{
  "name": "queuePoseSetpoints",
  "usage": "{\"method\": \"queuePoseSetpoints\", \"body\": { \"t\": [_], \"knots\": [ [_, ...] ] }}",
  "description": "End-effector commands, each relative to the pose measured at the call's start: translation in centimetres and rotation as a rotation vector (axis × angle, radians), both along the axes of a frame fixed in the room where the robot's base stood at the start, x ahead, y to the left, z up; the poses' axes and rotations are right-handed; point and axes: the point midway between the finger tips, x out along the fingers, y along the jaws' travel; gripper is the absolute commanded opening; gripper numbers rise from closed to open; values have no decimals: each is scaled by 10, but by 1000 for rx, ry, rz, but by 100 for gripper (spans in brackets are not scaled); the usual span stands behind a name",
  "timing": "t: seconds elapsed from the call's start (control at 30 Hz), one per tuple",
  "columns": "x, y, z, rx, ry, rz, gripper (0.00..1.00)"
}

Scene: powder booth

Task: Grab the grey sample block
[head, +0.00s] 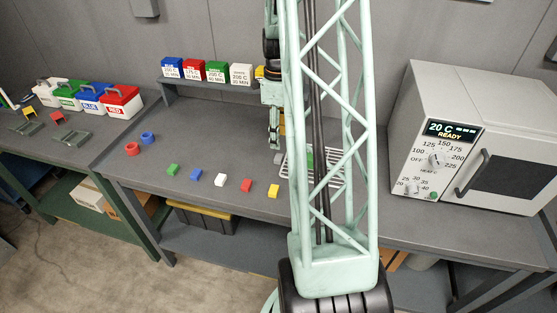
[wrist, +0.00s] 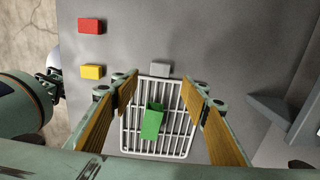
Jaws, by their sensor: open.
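The grey sample block (wrist: 160,68) shows in the wrist view at the far edge of a white wire rack, between and beyond my fingertips. In the head view the grey block (head: 278,158) shows small, just left of the rack and close to my arm. My gripper (wrist: 163,88) is open and empty, its two yellow-padded fingers spread over the rack. In the head view my gripper (head: 274,140) hangs above the table, partly hidden by my arm. I cannot tell if the block touches the rack.
A green block (wrist: 152,122) stands on the wire rack (wrist: 187,140) between my fingers. Yellow (wrist: 93,72) and red (wrist: 90,26) blocks lie to the left. The oven (head: 470,145) stands on the right.

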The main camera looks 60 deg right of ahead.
Motion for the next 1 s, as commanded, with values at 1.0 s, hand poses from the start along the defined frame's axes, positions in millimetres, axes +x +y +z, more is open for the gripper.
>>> {"method": "queuePoseSetpoints", "body": {
  "t": [1.0],
  "knots": [
    [0, 0, -46, -1, 0, 0, 42]
  ]
}}
